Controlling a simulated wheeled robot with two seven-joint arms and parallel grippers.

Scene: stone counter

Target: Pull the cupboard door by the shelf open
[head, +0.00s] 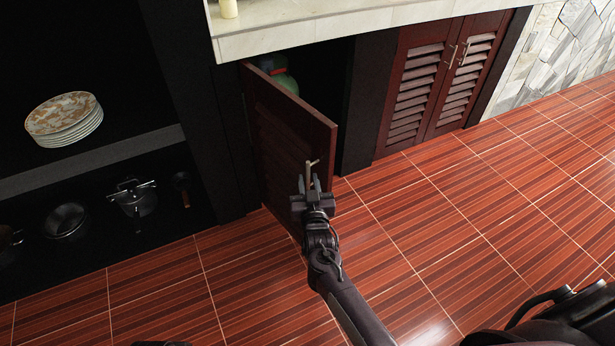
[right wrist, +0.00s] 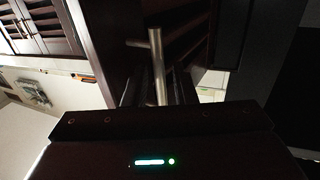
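The cupboard door (head: 285,130) by the shelf is dark red-brown and louvred. It stands well open, swung out from the dark cupboard under the counter. Its metal bar handle (head: 310,164) is near the free edge. My right gripper (head: 309,184) is at that handle, with a finger on each side, and looks shut on it. In the right wrist view the handle (right wrist: 157,65) rises from between the fingers, whose contact with it is partly in shadow. My left gripper is not seen.
The open shelf on the left holds a stack of plates (head: 64,118) and pots (head: 134,198). A green round object (head: 285,83) sits inside the cupboard. Closed louvred doors (head: 440,80) are to the right, under the pale counter (head: 300,30). The tiled floor (head: 450,220) is clear.

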